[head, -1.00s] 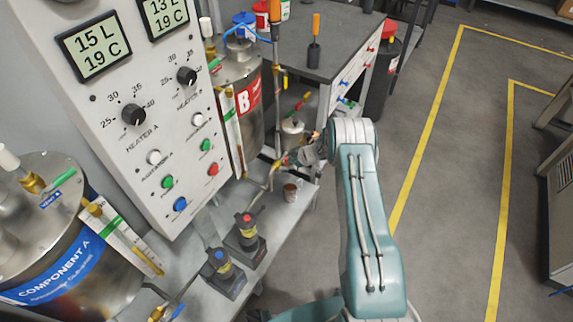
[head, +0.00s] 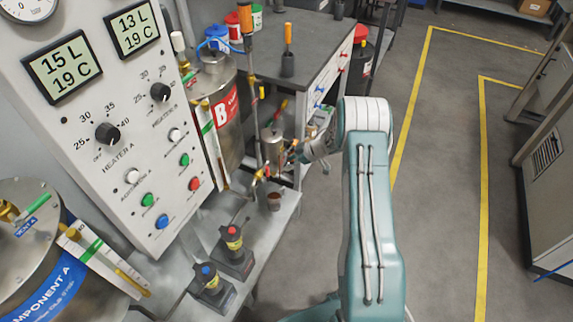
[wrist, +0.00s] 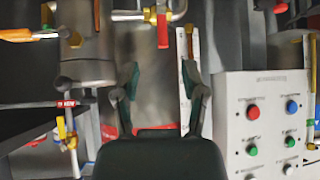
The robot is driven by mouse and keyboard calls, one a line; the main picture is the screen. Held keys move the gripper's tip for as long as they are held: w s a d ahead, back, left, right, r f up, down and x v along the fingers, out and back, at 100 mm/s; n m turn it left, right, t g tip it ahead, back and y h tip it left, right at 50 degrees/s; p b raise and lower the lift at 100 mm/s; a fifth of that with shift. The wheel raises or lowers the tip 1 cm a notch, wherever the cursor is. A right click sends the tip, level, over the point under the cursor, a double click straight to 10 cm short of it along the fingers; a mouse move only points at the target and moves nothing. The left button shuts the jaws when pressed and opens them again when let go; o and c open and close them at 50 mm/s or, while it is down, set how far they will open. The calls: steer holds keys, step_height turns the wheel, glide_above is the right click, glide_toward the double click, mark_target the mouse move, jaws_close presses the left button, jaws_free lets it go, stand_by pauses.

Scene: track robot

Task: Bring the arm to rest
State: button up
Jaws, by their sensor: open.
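My gripper (wrist: 160,78) is open in the wrist view, its two dark green fingers apart with nothing seen held between them. Behind the fingers, a metal tank surface (wrist: 155,45) fills the gap. In the head view my teal arm reaches forward from the bottom, bends at a white joint, and my gripper (head: 290,152) is small and partly hidden at its far end. It is beside the pipes and valves in front of the dark bench. The head view is too small there to tell whether it touches any of them.
A control panel (head: 120,110) and the Component A tank (head: 45,250) stand at the left. The B tank (head: 222,110) stands behind the pipes. Two pump-like units sit on a low shelf (head: 262,235). Open floor (head: 430,150) with yellow lines lies at right.

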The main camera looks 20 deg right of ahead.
stand_by(0.3)
steer(key=w+r+m+t+h, duration=0.1)
steer(key=w+r+t+h, duration=0.15)
steer(key=r, duration=0.75)
steer(key=w+r+m+t+h, duration=0.2)
steer(key=r+t, duration=0.1)
steer(key=r, duration=0.7)
steer(key=s+d+r+m+h, duration=0.1)
steer(key=s+r+m+h, duration=0.2)
steer(key=r, duration=0.5)
steer(key=s+r+m+h, duration=0.1)
steer(key=s+r+h, duration=0.1)
steer(key=s+r, duration=0.35)
steer(key=s+a+r+m+g+h, duration=0.1)
steer(key=s+a+r+m, duration=0.15)
steer(key=s, duration=0.45)
steer(key=s+a+r+m+g+h, duration=0.1)
steer(key=s+r, duration=0.3)
steer(key=s, duration=0.4)
steer(key=s+a+f+g+y, duration=0.1)
steer(key=s+a, duration=0.3)
steer(key=s, duration=0.5)
steer(key=s+a+f+g+y, duration=0.2)
steer(key=s+a+y, duration=0.1)
steer(key=s, duration=0.6)
steer(key=shift+s+a+m, duration=0.35)
steer(key=shift+a, duration=0.1)
